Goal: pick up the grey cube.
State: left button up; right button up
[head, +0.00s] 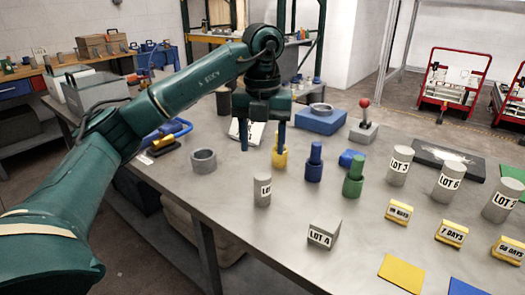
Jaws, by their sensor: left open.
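The grey cube (323,233), with a white "LOT 4" label on its front face, sits on the grey metal table (245,240) near its front edge. My left gripper (263,138) points down over the table, farther back and to the left of the cube. Its two dark blue fingers are spread apart, with nothing seen held between them. A yellow peg (281,158) stands at or just behind the right finger; I cannot tell if they touch. My right gripper is not in view.
A grey labelled cylinder (262,190) stands left of the cube. Blue (314,162) and green (354,176) pegs stand behind it. A grey ring (203,161) is at left. Yellow labelled blocks (398,212) and a yellow mat (402,274) lie to the right.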

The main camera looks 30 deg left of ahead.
aim_at(324, 229)
jog(key=k, duration=1)
